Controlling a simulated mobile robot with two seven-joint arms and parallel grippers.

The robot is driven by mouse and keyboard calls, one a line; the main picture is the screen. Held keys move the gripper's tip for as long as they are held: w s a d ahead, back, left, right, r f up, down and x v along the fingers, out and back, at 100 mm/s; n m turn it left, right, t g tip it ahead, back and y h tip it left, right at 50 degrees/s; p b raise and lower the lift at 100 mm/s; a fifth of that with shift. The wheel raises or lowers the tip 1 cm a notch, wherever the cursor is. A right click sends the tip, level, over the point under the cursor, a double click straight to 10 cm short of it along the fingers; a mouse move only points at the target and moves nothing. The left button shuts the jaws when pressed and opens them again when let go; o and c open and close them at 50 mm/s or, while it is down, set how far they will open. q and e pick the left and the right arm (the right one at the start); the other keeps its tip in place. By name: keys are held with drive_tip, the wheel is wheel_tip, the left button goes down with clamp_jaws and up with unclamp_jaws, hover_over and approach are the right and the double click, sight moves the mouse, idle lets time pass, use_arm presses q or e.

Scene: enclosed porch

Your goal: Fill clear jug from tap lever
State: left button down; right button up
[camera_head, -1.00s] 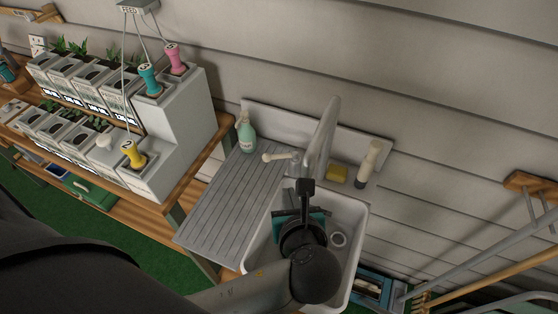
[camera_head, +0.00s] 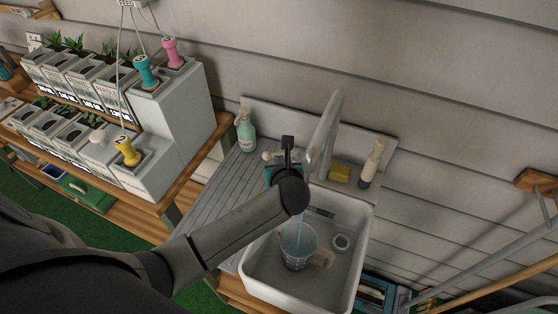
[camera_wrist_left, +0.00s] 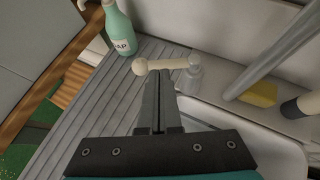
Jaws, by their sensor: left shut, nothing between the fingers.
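The clear jug (camera_head: 293,260) stands in the white sink below the tap (camera_head: 322,135), its handle to the right. A thin bluish stream runs down into it, and bluish water shows inside. The pale tap lever (camera_head: 267,156) lies beside the tap's base, partly hidden by my gripper; it shows whole in the left wrist view (camera_wrist_left: 165,64). My left gripper (camera_head: 287,141) is shut and empty, its tips at the lever's near side (camera_wrist_left: 158,76). I cannot tell whether they touch it. My right gripper is not in view.
A yellow sponge (camera_head: 339,173) and a pale-topped brush (camera_head: 373,162) are right of the tap. The sink (camera_head: 262,288) has room around the jug. A shelf with boxes stands left.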

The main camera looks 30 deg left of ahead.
use_arm(q)
drive_tip(key=shift+x, duration=1.05)
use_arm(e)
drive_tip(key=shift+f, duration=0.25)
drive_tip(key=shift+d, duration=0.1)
